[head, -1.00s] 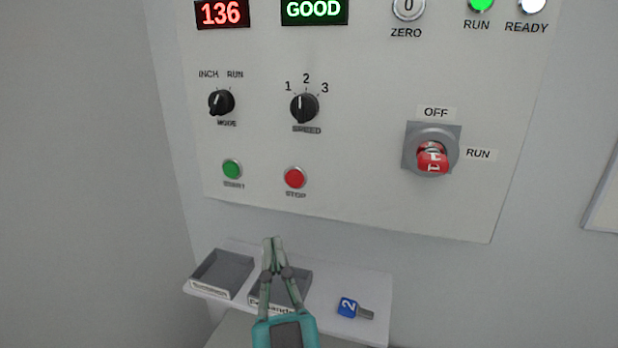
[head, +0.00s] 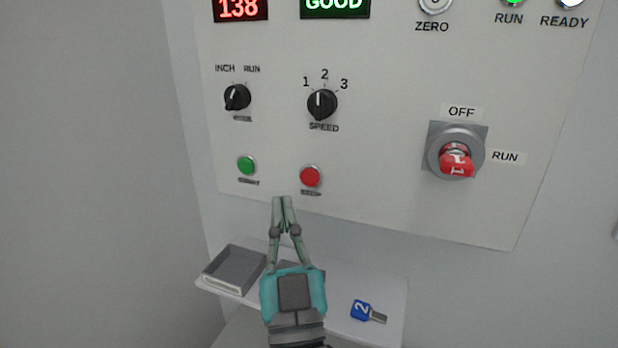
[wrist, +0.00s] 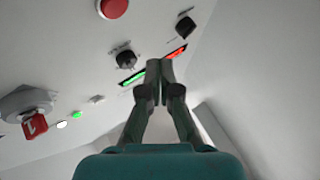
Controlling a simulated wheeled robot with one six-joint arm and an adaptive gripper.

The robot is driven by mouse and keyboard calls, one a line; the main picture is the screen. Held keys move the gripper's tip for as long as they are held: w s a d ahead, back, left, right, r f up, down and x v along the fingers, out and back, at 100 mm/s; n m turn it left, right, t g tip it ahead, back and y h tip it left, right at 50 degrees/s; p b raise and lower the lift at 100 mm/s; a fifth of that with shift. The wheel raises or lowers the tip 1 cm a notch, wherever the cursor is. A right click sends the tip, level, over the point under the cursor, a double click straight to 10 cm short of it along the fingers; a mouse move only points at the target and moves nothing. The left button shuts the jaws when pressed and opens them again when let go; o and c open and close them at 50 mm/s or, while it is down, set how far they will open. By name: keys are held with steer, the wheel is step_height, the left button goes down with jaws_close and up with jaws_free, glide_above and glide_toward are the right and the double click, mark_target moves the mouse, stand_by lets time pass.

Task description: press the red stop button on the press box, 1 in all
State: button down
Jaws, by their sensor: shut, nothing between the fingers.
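The red stop button (head: 310,176) is a round cap on the white press box panel (head: 400,205), at its lower left, right of the green start button (head: 247,165). My gripper (head: 282,199) is shut and empty, its fingertips pointing up, just below and left of the stop button in the head view. No contact with the button shows. In the wrist view the red button (wrist: 113,8) is at the top edge, partly cut off, left of and above my shut fingertips (wrist: 153,66).
A shelf (head: 340,322) below the panel holds a grey tray (head: 235,268) and a blue key tag (head: 361,310). Another tray is mostly hidden behind my gripper. A red rotary switch (head: 457,160) sits at the panel's right. Mode (head: 237,97) and speed (head: 322,103) knobs are above the buttons.

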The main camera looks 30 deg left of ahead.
steer(key=shift+w+a, duration=0.25)
steer(key=shift+w, duration=0.8)
steer(key=shift+w+a, duration=0.2)
steer(key=shift+w, duration=0.8)
steer(key=shift+w+a, duration=0.25)
steer(key=shift+w, duration=0.8)
steer(key=shift+w, duration=0.1)
steer(key=shift+w+a, duration=0.1)
steer(key=shift+w, duration=0.2)
steer(key=shift+w+a, duration=0.1)
steer(key=shift+w, duration=0.3)
steer(key=shift+s, duration=0.1)
steer(key=shift+s+d, duration=0.2)
steer(key=shift+s, duration=0.5)
steer(key=s, duration=0.2)
steer(key=s+d, duration=0.1)
steer(key=s, duration=0.2)
steer(key=shift+d, duration=0.1)
